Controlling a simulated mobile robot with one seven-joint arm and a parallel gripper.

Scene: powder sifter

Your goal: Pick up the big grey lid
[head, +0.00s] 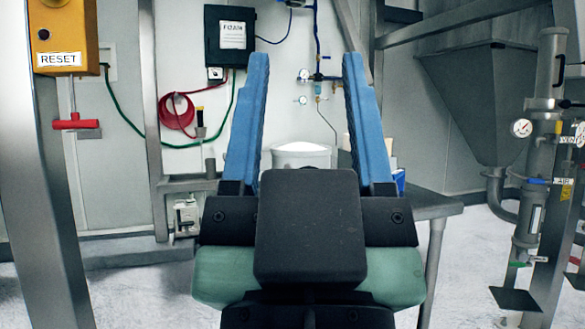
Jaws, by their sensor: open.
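My gripper (305,62) is large in the middle of the head view. Its two long blue fingers point up and away and stand wide apart, with nothing between them. A big grey lid cannot be made out in this view; my gripper and wrist hide much of the middle. Beyond the fingers, low between them, the top of a pale grey round container (300,148) shows, with a white top or contents. Its lower part is hidden behind my gripper.
A grey table (432,205) stands behind my gripper, its right corner and leg showing. A steel post with an orange reset box (63,38) is at left. Pipes with a gauge (522,128) stand at right. A red hose (177,112) hangs on the back wall.

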